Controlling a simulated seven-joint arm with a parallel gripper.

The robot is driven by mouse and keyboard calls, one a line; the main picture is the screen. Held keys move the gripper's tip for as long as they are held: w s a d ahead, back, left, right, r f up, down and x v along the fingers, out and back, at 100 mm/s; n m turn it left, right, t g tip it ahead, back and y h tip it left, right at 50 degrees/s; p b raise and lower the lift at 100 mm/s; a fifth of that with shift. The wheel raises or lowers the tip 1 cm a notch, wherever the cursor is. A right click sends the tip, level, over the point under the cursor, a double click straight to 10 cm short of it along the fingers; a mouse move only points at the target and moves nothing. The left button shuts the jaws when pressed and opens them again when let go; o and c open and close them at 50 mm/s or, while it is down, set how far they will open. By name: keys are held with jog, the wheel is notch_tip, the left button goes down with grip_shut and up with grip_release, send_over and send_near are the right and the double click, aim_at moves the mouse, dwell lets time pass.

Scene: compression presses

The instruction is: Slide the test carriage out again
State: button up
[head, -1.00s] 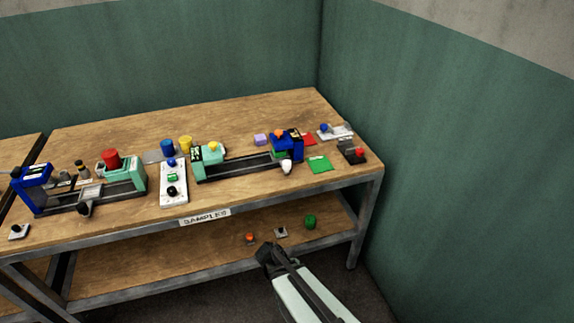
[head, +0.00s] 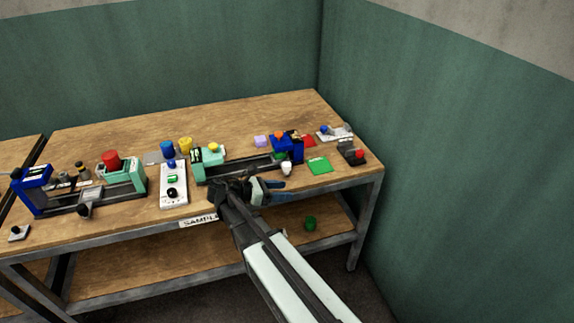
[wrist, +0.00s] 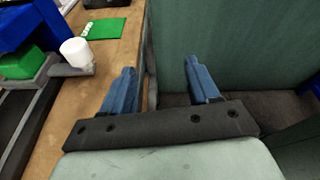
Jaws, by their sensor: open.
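The right press has a rail (head: 240,171) with a mint block (head: 210,156) at its left end and a blue head (head: 288,148) at its right. Its carriage (wrist: 68,69) sits at the blue head and bears a green block (wrist: 22,64). The carriage's white knob (head: 286,169) sticks out toward the front; it also shows in the wrist view (wrist: 76,51). My gripper (head: 280,191) is open and empty, in front of the table edge near the knob, not touching it. In the wrist view the blue fingers (wrist: 162,82) are to the right of the knob.
A second press with a carriage and dark knob (head: 84,210) stands at the left. A white button panel (head: 173,195) is between the presses. A green mat (head: 319,165) and a dark box with a red button (head: 352,154) lie right. A lower shelf (head: 170,262) runs below.

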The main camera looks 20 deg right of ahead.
aim_at(287, 164)
jog(key=w+a+t+h, duration=0.1)
jog(key=w+a, duration=0.1)
jog(key=w+a+n+t, duration=0.1)
jog(key=w+a+t, duration=0.1)
jog(key=w, duration=0.1)
jog(key=w+a+r+t+h, duration=0.1)
jog(key=w+a, duration=0.1)
jog(key=a, duration=0.1)
jog(key=shift+w+a+t+h, duration=0.1)
jog(key=shift+w+t+h, duration=0.15)
jog(key=shift+t+h, duration=0.05)
jog(key=x, duration=1.3)
jog(key=shift+d, duration=0.2)
jog(key=shift+c, duration=0.3)
grip_shut()
